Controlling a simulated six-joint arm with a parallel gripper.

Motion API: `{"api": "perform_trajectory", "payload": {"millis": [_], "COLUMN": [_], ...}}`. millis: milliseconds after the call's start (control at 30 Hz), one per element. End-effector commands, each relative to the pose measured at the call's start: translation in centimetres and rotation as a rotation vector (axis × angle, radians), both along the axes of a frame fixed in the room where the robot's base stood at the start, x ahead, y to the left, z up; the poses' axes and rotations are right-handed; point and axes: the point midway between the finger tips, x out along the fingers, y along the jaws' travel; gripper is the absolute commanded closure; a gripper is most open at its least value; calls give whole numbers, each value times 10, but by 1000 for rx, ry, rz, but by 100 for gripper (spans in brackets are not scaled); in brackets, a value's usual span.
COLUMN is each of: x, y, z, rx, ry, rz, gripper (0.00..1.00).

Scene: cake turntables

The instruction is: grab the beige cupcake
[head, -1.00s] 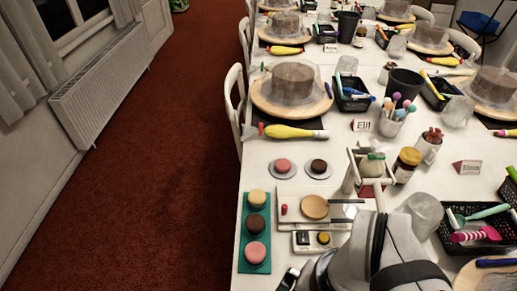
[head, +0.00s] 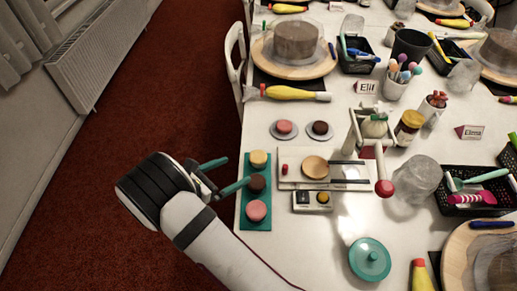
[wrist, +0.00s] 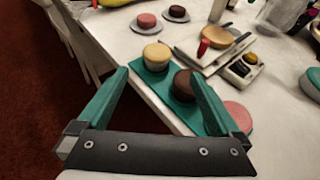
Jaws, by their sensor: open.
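The beige cupcake (head: 259,158) stands at the far end of a teal tray (head: 249,206) near the table's left edge. A dark brown cupcake (head: 257,184) and a pink cupcake (head: 256,210) stand in line on the same tray. My gripper (head: 239,171) is open and empty at the tray's left side, its teal fingers pointing towards the cupcakes. In the wrist view, the beige cupcake (wrist: 157,56) shows beyond and between the fingertips, apart from them. The right finger partly covers the brown cupcake (wrist: 184,84).
Pink and dark treats (head: 284,128) sit on small saucers behind the tray. A white board with a tan disc (head: 315,167) and a small scale (head: 312,201) stand to its right. A teal lidded pot (head: 370,259) is at the front. Red floor lies left of the table.

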Motion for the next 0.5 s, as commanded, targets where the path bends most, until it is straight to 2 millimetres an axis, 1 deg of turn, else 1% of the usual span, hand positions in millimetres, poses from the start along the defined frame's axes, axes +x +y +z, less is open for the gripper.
{"api": "perform_trajectory", "payload": {"millis": [33, 100, 200, 367, 500], "x": [10, 24, 39, 54, 77], "y": [-12, -24, -38, -50, -65], "z": [-6, -14, -22, -29, -39], "rx": [-2, -1, 2, 2, 3], "ry": [2, 1, 0, 0, 0], "rz": [-6, -7, -7, -7, -8], "gripper": [0, 0, 0, 0, 0]}}
